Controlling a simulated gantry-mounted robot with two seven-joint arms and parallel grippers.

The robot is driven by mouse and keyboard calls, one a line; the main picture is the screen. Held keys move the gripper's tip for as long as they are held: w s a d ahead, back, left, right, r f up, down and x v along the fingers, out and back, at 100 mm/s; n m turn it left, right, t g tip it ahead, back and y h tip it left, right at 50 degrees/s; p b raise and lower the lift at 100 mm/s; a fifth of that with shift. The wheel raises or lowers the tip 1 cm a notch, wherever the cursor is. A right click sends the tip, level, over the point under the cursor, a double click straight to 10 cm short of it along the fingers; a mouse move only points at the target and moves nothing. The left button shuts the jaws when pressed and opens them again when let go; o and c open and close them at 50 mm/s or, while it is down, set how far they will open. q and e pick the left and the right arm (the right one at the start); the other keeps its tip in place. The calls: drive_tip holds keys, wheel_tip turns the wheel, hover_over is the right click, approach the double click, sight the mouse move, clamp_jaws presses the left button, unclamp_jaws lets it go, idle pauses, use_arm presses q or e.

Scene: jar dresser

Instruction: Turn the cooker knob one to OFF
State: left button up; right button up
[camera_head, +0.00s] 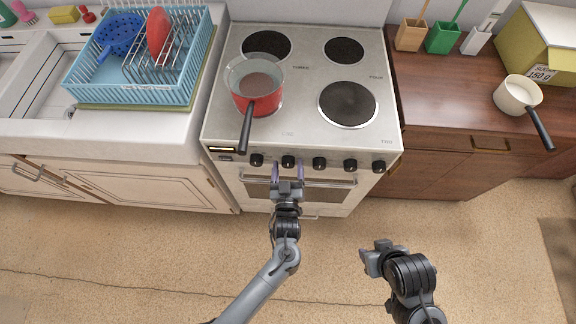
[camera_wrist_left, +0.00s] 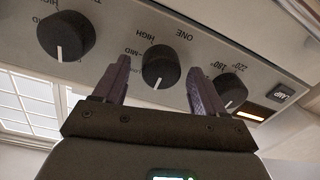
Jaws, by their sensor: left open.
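Cooker knob one (camera_head: 289,161) is a round black knob, second from the left on the front panel. In the left wrist view, the knob (camera_wrist_left: 161,66) sits under an upside-down "ONE" label, with "HIGH" and "MID" printed beside it. Its white pointer line faces the bottom of that picture. My left gripper (camera_head: 288,171) is open in front of this knob. Its two purple fingers (camera_wrist_left: 160,86) lie to either side of the knob, with visible gaps. My right gripper (camera_head: 377,258) is low over the floor, away from the cooker; its finger opening is unclear.
Several black knobs line the cooker panel, including a temperature knob (camera_wrist_left: 231,90) beside knob one. A red pot (camera_head: 258,88) stands on the left hob, its black handle (camera_head: 246,128) jutting forward above the panel. The oven handle (camera_head: 325,184) runs below the knobs.

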use_arm(q)
drive_tip(key=s+p, duration=0.1)
drive_tip(key=s, duration=0.9)
drive_tip(key=shift+s+p, duration=0.25)
drive_tip(key=shift+p, duration=0.05)
drive_tip(key=shift+a+r, duration=0.1)
